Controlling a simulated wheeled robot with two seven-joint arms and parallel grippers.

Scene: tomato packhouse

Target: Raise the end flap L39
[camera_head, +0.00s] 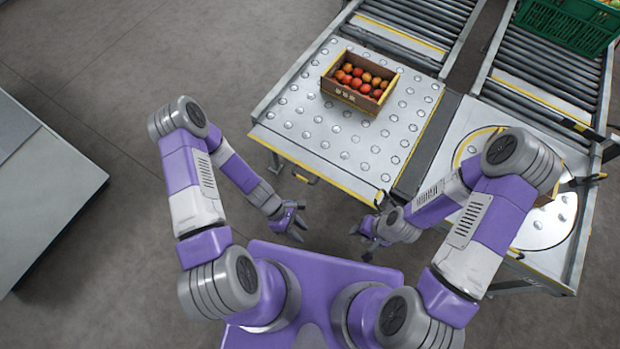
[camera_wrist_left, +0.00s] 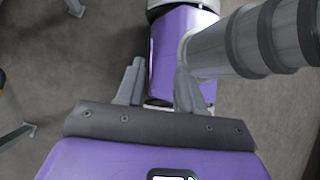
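No label L39 is readable, so I cannot tell for certain which part is the end flap. A ball-topped metal table (camera_head: 300,137) has a yellow front edge (camera_head: 325,175), with a small yellow-and-black handle (camera_head: 305,179) below it. A dark hinged-looking strip (camera_head: 428,147) runs along the table's right side. My left gripper (camera_head: 298,229) is open and empty, in front of the yellow edge and apart from it. In the left wrist view its two fingers stand apart (camera_wrist_left: 157,88). My right gripper (camera_head: 361,243) is open and empty, also short of the table.
Roller conveyors (camera_head: 420,25) lie behind, with a green crate (camera_head: 568,30) at top right. A round turntable plate (camera_head: 535,228) is at right, partly behind my right arm. A grey surface (camera_head: 45,185) stands left; floor between is clear.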

